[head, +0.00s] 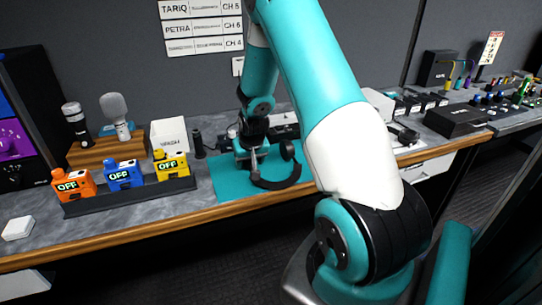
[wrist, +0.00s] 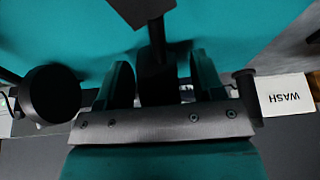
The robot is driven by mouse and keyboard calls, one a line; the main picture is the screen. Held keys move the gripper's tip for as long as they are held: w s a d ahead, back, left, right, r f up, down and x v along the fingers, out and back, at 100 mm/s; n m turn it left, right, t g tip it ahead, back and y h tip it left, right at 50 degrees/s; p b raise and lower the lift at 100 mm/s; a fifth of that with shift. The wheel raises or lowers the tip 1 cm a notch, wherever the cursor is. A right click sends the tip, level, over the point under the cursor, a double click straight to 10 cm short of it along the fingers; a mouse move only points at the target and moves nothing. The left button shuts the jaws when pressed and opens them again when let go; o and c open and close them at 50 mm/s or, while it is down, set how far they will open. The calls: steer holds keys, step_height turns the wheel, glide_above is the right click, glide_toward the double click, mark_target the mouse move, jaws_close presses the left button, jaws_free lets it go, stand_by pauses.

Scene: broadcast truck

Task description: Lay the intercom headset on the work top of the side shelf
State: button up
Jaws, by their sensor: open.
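The black intercom headset (head: 276,183) is on a teal mat (head: 232,190) on the long counter, its curved band towards the front edge and a round ear cup at its right. My gripper (head: 253,157) is open and pointing down at the headset's left part. In the wrist view its two fingers (wrist: 160,82) stand apart on either side of a dark upright piece. I cannot tell whether they touch it. A round black cup (wrist: 50,93) shows left of the fingers. My arm hides part of the counter. I cannot tell which surface is the side shelf.
Left of the mat, orange, blue and yellow OFF boxes (head: 123,176) stand in a black rack. Behind them are microphones on a wooden block (head: 100,150) and a white card (head: 169,135). Another black curved item (head: 404,135) and a black box (head: 456,120) lie to the right.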

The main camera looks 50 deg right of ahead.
steer(key=shift+f, duration=0.1)
steer(key=shift+c, duration=0.4)
jaws_close()
